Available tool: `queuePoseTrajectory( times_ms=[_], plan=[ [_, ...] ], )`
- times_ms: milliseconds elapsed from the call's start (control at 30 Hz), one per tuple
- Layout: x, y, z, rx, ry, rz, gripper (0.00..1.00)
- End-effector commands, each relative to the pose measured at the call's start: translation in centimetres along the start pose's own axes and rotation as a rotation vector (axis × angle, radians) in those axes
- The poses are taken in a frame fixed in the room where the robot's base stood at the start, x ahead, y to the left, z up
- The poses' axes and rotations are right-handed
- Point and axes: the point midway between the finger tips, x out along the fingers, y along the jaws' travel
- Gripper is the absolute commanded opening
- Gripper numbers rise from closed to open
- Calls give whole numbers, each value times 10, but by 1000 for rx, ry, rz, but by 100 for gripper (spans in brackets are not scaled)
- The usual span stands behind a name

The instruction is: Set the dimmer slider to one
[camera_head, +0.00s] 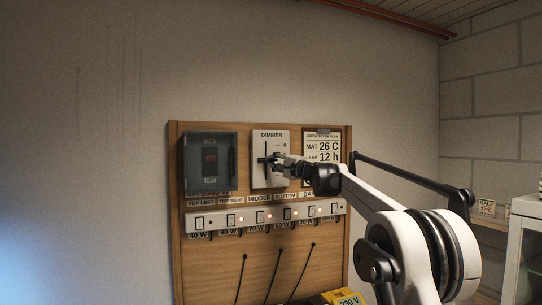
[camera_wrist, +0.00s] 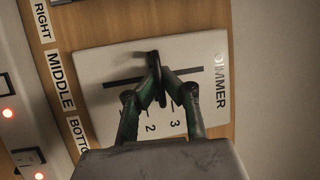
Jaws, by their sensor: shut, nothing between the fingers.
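The dimmer (camera_head: 271,142) is a white plate with a dark vertical slot, mounted on the upper middle of a wooden board. In the wrist view the dimmer plate (camera_wrist: 100,68) appears turned on its side, with the numbers 2 and 3 readable and the slot running across it. The dark slider knob (camera_wrist: 152,58) shows at the fingertips, between the 2 and 3 marks or near them; its exact setting is hard to tell. My gripper (camera_head: 272,158) is shut in front of the plate. Its fingertips (camera_wrist: 158,76) meet close to the knob; whether they touch it I cannot tell.
A power strip (camera_head: 256,217) with several switches runs below. A label card (camera_head: 322,146) is on the right. Black cables hang beneath. A white cabinet (camera_head: 525,245) stands at far right.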

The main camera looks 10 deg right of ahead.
Motion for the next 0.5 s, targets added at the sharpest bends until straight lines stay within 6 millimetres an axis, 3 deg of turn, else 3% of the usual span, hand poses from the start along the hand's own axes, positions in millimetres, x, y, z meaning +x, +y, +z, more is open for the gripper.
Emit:
queuePoseTrajectory(
  times_ms=[33, 200, 500],
  plan=[
    [-3, 19, 1, 0, 0, 0, 0],
    [-8, 52, 3, 0, 0, 0, 0],
    [-11, 67, 4, -1, 0, 1, 0]
  ],
)
